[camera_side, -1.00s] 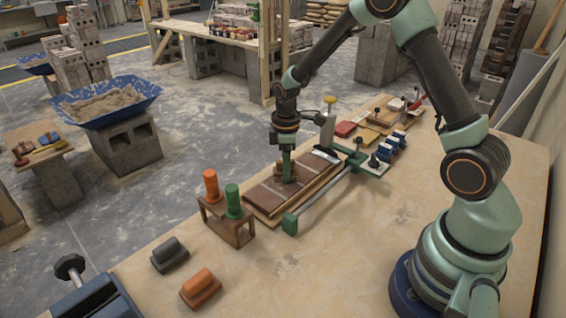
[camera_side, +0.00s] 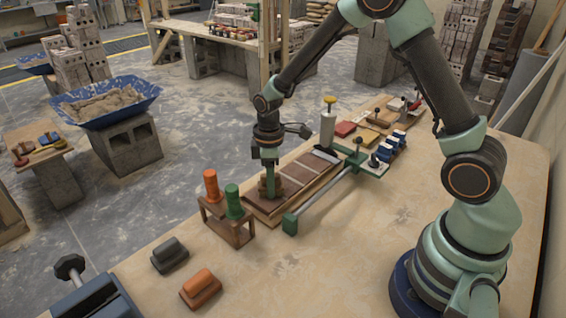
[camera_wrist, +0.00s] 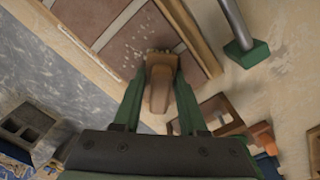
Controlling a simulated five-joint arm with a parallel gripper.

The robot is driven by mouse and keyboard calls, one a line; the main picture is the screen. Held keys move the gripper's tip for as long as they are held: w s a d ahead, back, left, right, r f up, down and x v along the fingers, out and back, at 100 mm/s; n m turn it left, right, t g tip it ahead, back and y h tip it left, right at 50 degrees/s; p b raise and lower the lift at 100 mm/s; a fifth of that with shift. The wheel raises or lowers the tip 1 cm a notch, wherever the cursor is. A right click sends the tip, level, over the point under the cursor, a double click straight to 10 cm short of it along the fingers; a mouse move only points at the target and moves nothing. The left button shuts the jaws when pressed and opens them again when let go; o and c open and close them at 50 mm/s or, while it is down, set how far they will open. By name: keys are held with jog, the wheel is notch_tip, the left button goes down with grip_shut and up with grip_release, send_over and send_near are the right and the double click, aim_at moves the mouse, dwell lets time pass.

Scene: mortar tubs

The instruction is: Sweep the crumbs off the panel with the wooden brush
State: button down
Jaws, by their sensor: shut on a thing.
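The panel (camera_side: 309,177) is a board of reddish-brown tiles with pale joints, lying along the left edge of the table. My gripper (camera_side: 269,186) stands over its near end. In the wrist view my gripper's green fingers (camera_wrist: 160,88) are shut on the brown wooden brush (camera_wrist: 159,98), whose head is low at the tiles. Whether the bristles touch is hard to tell. Pale crumbs (camera_wrist: 133,43) are scattered on the tiles (camera_wrist: 122,54) ahead of the brush. In the side view my gripper mostly hides the brush, and the crumbs are too small to make out.
A small wooden rack (camera_side: 228,228) with an orange and a green handled tool stands close to the panel's near end. A metal rail with a green end block (camera_side: 290,224) runs along its right side. Grey (camera_side: 169,254) and orange (camera_side: 201,288) blocks lie in front.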

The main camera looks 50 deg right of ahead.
aim_at(290, 182)
jog(key=shift+d, duration=3.15)
jog(key=shift+s+d, duration=0.2)
jog(key=shift+s+a, duration=0.15)
jog(key=shift+s, duration=0.1)
jog(key=shift+a, duration=3.5)
jog(key=shift+a+r, duration=0.15)
jog(key=shift+r, duration=3.9)
